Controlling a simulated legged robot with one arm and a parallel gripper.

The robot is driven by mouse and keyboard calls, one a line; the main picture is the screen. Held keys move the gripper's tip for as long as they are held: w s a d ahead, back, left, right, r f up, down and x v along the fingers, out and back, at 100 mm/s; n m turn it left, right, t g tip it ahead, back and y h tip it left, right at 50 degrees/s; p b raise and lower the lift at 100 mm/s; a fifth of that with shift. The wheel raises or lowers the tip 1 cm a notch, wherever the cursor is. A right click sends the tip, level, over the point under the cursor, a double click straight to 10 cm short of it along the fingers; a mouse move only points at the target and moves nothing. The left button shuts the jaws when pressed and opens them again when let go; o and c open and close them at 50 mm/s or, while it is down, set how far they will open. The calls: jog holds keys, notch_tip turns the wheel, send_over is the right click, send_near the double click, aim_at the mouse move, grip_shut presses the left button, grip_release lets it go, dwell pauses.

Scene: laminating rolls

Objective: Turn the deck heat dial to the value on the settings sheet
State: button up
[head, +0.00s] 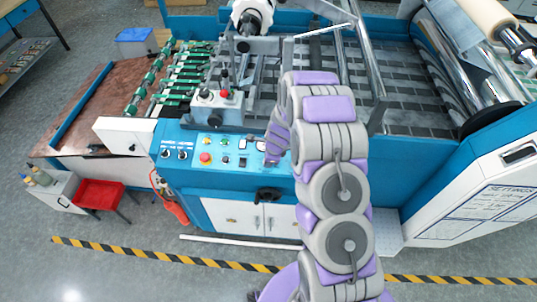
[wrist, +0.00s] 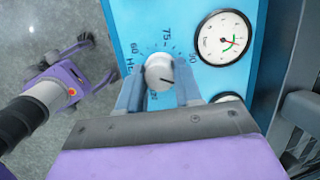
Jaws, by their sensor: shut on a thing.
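The deck heat dial (wrist: 158,68), a pale round knob with a dark pointer line, is on the blue panel in the wrist view. My gripper (wrist: 160,83) is shut on it, one finger on each side. The pointer slants toward the right finger. Printed marks around it include 60, 75 and what looks like 90; the finger hides part of the scale, so the exact setting cannot be told. In the head view my arm hides the dial. The settings sheet (head: 478,212) is on the white right-hand housing; its values are too small to read.
A round gauge (wrist: 225,38) with a needle sits right of the dial, and another is partly hidden below it. The control panel (head: 205,150) carries a red button and switches.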

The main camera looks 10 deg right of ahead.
jog(key=shift+m+p, duration=0.4)
jog(key=shift+m, duration=0.1)
jog(key=o, duration=1)
jog(key=shift+a, duration=0.15)
jog(key=v, duration=1.7)
jog(key=shift+s+r, duration=0.1)
jog(key=shift+s, duration=0.1)
